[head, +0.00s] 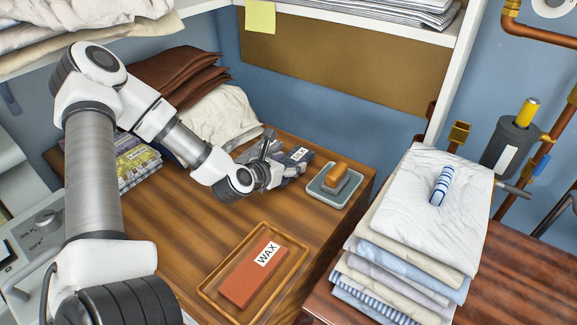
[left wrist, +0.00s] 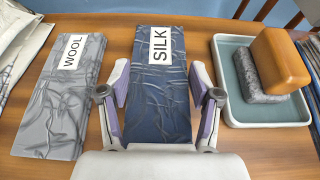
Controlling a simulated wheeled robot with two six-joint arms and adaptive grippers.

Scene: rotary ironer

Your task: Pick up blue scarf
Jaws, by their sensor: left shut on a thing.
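The blue scarf (left wrist: 158,95) is a folded dark navy cloth with a white SILK label, lying flat on the wooden table. In the head view the scarf (head: 292,170) is partly hidden behind my left gripper (head: 272,170). In the left wrist view the left gripper (left wrist: 159,85) has one finger along each long side of the scarf, closed on its edges. The scarf's near end is hidden by the gripper body. My right gripper is not in view.
A grey WOOL cloth (left wrist: 64,100) lies left of the scarf. A tray (head: 321,190) with a wooden-handled block stands close on the right. A WAX block (head: 256,281) sits in a wooden tray (head: 210,291) in front. A folded linen stack (head: 388,222) stands at right.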

